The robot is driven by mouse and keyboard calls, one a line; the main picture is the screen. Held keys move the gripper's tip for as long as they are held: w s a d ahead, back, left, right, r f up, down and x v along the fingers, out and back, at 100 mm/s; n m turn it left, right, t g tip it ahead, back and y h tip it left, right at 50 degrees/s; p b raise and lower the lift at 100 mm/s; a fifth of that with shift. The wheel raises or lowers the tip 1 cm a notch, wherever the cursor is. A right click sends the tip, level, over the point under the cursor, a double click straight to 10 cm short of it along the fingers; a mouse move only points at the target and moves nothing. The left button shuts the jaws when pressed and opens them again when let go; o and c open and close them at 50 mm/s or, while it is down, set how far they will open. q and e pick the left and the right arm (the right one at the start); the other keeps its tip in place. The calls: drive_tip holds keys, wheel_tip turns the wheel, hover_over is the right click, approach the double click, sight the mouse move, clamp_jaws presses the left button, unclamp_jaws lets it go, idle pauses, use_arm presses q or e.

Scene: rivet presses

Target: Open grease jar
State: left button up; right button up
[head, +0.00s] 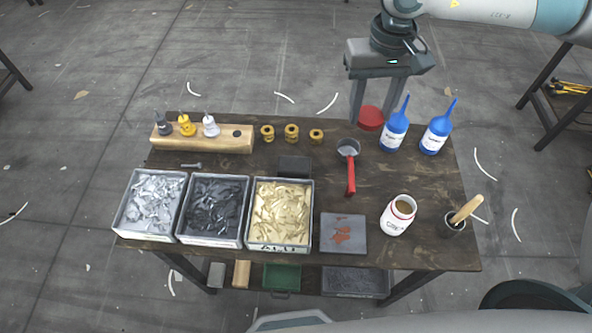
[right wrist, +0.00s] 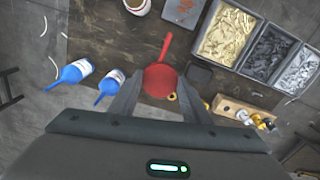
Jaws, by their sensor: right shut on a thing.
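The grease jar (head: 398,215) is a white jar with a red rim, at the front right of the table in the head view. Its top is uncovered and brown contents show inside. A round red lid (head: 370,118) is apart from the jar, near the table's back edge. My right gripper (head: 372,108) is shut on this lid, which shows between the fingers in the right wrist view (right wrist: 160,81). Whether the lid touches the table I cannot tell. Part of the jar shows at the top of the right wrist view (right wrist: 137,5). My left gripper is not in view.
Two blue-capped bottles (head: 394,131) stand right of the lid. A red-handled ladle (head: 350,175) lies left of the jar. A dark pot with a wooden handle (head: 455,220) stands right of it. A grey plate (head: 343,247) and several bins (head: 279,246) are along the front.

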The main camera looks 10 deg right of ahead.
drive_tip(key=shift+w+a+f, duration=0.1)
drive_tip(key=shift+w+f, duration=0.05)
drive_tip(key=shift+w, duration=0.05)
drive_tip(key=shift+w+a+f, duration=0.2)
drive_tip(key=shift+f, duration=0.3)
drive_tip(key=shift+w+a+f, duration=0.15)
drive_tip(key=shift+a+f, duration=0.05)
drive_tip(key=shift+f, duration=0.25)
wheel_tip(320, 180, down, 11)
drive_tip(key=w+a+m, duration=0.1)
drive_tip(key=w+m, duration=0.1)
drive_tip(key=w, duration=0.1)
drive_tip(key=shift+a+m+b, duration=0.15)
drive_tip(key=shift+m+b, duration=0.15)
drive_tip(key=shift+b, duration=0.05)
drive_tip(key=shift+f, duration=0.1)
drive_tip(key=shift+a, duration=0.1)
